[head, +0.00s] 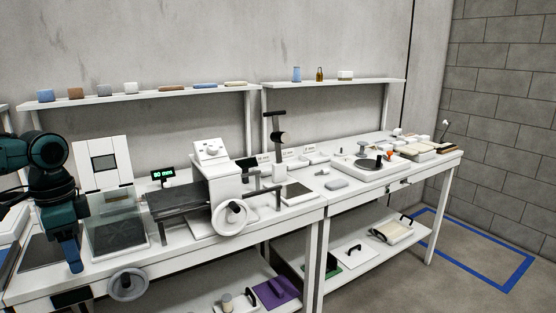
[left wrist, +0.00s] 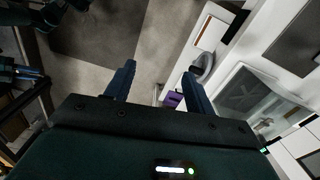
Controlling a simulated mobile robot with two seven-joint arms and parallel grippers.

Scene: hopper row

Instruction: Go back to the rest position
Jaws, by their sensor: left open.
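My left gripper (head: 74,262) hangs at the left of the head view, fingers pointing down, in front of the white bench near its front edge. In the left wrist view the two blue fingers (left wrist: 158,76) stand apart with nothing between them. Grey floor and part of the bench show beyond them. I cannot make out my right gripper in the head view.
The bench (head: 170,262) carries a clear-sided box (head: 117,222), a machine with a white handwheel (head: 229,218) and a green display (head: 163,174). Another handwheel (head: 128,285) sticks out at the front. A purple item (head: 276,292) lies on the lower shelf.

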